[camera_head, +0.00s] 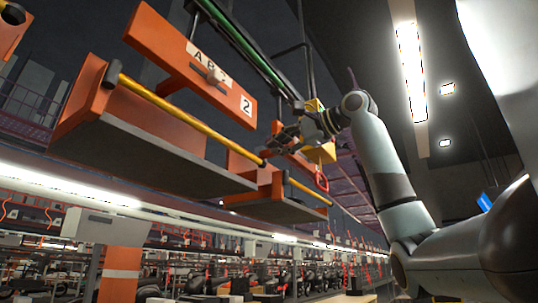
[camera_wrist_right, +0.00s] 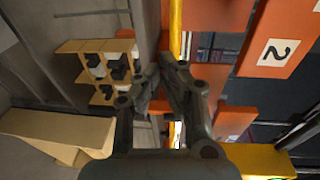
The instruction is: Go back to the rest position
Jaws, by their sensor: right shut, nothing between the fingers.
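My right gripper (camera_head: 276,142) is raised in front of the hanging orange carriers, at the end of my pale grey arm that comes in from the right in the head view. In the right wrist view the dark fingers of the gripper (camera_wrist_right: 162,68) are shut with nothing between them. My left gripper is not in view.
A large orange carrier with a dark grey tray (camera_head: 140,150) and an orange sign board (camera_head: 190,62) marked 2 hangs at the left. A yellow bar (camera_head: 185,118) runs along it. A yellow block (camera_head: 319,152) is close to my right gripper. Shelving (camera_wrist_right: 97,68) shows in the wrist view.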

